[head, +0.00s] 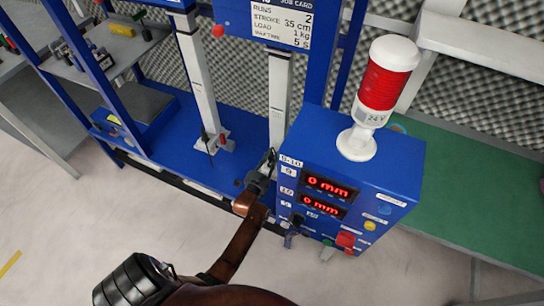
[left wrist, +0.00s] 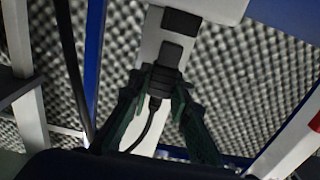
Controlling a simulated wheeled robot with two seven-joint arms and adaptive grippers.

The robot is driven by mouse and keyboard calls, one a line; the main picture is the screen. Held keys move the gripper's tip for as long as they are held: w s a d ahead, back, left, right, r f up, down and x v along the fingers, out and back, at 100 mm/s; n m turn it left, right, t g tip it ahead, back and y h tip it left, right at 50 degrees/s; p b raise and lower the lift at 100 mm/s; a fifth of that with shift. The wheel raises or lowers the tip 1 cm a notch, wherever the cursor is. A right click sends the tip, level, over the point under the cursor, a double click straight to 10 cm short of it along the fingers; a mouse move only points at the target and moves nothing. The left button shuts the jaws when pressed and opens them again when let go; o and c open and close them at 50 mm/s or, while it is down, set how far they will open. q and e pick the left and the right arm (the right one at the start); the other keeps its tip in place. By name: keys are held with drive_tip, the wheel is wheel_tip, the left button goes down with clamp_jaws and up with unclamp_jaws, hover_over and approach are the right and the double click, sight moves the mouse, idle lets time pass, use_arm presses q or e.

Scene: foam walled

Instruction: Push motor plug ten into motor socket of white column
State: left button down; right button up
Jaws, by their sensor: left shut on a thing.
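My left gripper (head: 264,168) reaches to the lower part of the right white column (head: 280,100), beside the blue control box. In the left wrist view, its two dark green fingers (left wrist: 160,92) are shut on a black plug (left wrist: 163,80), from which a black cable (left wrist: 146,132) curves down. A black socket piece (left wrist: 171,53) on the white column (left wrist: 150,45) lies directly above the plug and in line with it. I cannot tell whether the plug is seated in it. The plug's number is not readable. My right gripper is not in view.
The blue control box (head: 330,150) has red displays reading 0 mm, connectors on its lower front and a red-white beacon (head: 384,85) on top. Another white column (head: 197,85) stands left on the blue base (head: 175,145). A job card (head: 284,20) hangs above.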

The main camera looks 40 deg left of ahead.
use_arm(q)
drive_tip(key=shift+f+b, duration=0.8)
drive_tip(key=shift+f, duration=0.6)
drive_tip(key=c, duration=1.7)
unclamp_jaws()
drive_tip(key=v, duration=1.2)
drive_tip(key=shift+f, duration=0.1)
